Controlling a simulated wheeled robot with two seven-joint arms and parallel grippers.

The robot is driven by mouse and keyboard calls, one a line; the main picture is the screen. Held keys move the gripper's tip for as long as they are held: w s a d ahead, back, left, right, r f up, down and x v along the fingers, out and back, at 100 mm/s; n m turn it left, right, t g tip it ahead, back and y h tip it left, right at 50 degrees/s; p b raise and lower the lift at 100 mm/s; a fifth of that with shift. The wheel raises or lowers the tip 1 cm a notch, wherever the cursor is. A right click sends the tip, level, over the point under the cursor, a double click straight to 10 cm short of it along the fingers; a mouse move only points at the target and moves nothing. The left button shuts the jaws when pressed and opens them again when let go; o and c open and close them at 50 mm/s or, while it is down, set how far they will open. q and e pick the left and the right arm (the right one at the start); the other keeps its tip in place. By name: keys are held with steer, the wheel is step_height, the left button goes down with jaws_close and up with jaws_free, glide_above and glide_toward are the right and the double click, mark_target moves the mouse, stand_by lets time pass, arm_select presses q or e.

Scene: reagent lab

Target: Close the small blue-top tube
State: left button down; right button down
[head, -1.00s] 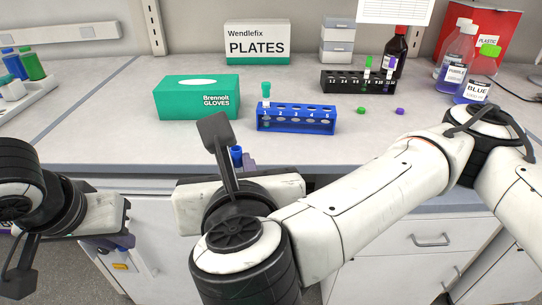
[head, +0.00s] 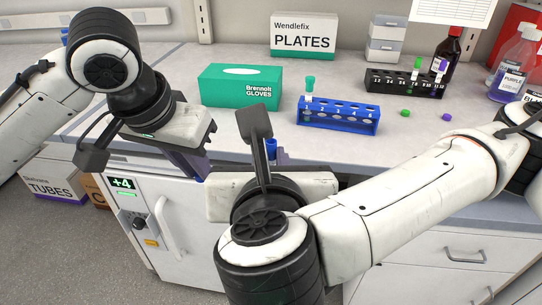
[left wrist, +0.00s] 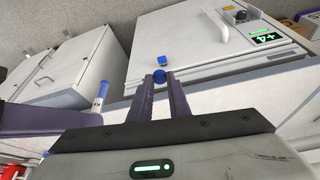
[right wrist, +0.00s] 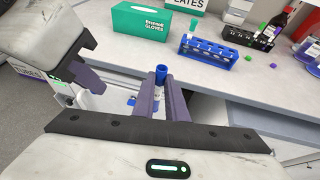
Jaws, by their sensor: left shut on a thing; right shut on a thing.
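The small tube (right wrist: 157,90) has a blue top end and a white label. It stands roughly upright between the fingers of my right gripper (right wrist: 162,92), which is shut on it. In the head view its blue top (head: 271,146) shows beside the right gripper (head: 268,160). A small round blue cap (left wrist: 160,76) is at the fingertips of my left gripper (left wrist: 160,82), which is shut on it. In the head view the left gripper (head: 202,176) is left of and slightly lower than the tube, apart from it; its cap is not clear there.
A blue rack (head: 338,116) with a teal-capped tube (head: 308,92), a green glove box (head: 240,86) and a black rack (head: 400,82) stand on the bench. Green (head: 405,113) and purple (head: 446,117) caps lie loose. A white fridge (head: 165,235) stands below the left gripper.

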mark_target(274, 149)
arm_select(q)
steer(key=d+r+m+g+h, duration=0.1)
steer(key=d+r+m, duration=0.4)
steer(key=d+r, duration=0.6)
step_height(274, 149, up, 4)
steer(key=shift+s+d+r+h, duration=0.1)
steer(key=shift+s+d+h, duration=0.2)
steer(key=shift+d+h, duration=0.1)
steer(key=shift+f, duration=2.1)
steer(key=shift+a, duration=0.1)
steer(key=shift+f, duration=0.85)
steer(key=shift+s+f, duration=0.1)
steer(key=shift+f, duration=0.85)
steer(key=shift+r, duration=0.4)
